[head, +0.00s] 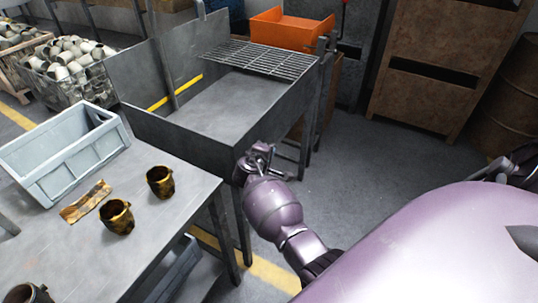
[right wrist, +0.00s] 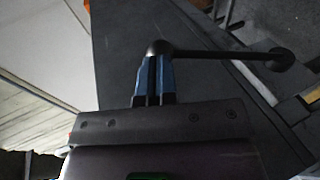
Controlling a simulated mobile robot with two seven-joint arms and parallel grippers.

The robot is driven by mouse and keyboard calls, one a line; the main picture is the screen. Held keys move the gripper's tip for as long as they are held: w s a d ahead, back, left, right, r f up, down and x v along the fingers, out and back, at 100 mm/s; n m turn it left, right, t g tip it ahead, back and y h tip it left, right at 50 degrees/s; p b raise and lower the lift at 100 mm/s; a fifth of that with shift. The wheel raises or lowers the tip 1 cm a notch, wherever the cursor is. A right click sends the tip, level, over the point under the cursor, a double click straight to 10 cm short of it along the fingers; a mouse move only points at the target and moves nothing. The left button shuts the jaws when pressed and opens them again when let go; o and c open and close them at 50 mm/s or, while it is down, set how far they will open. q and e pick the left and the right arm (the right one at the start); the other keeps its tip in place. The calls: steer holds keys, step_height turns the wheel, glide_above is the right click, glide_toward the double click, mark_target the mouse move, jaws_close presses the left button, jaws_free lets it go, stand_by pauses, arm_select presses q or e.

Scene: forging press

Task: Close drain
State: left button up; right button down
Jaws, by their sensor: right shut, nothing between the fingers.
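The drain lever (right wrist: 225,55) is a dark bar with a round end at each side, seen in the right wrist view against a dark grey panel. My right gripper (right wrist: 154,60) has blue fingers shut together with nothing between them. Its fingertips are at the lever's left rounded end; whether they touch it I cannot tell. In the head view my right gripper (head: 258,155) is at the near right corner of the grey metal tank (head: 180,135), and the lever is too small and covered to make out. My left gripper is not in view.
A wire rack (head: 262,60) lies over the tank's far end. An orange bin (head: 290,30) stands behind.

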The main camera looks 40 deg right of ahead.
steer(key=d+y, duration=0.1)
steer(key=w+d+p, duration=0.1)
steer(key=d+g+y+p, duration=0.1)
steer(key=shift+w+d+r+y, duration=0.1)
steer(key=shift+w+d+y, duration=0.05)
steer(key=shift+w+y, duration=0.15)
steer(key=w+d+f+g+y, duration=0.1)
steer(key=d+f+y, duration=0.2)
steer(key=d+f, duration=0.1)
steer(key=shift+w+g+p, duration=0.2)
steer(key=shift+g+p, duration=0.1)
steer(key=shift+p, duration=0.1)
steer(key=shift+d+f, duration=0.1)
steer(key=shift+d, duration=0.05)
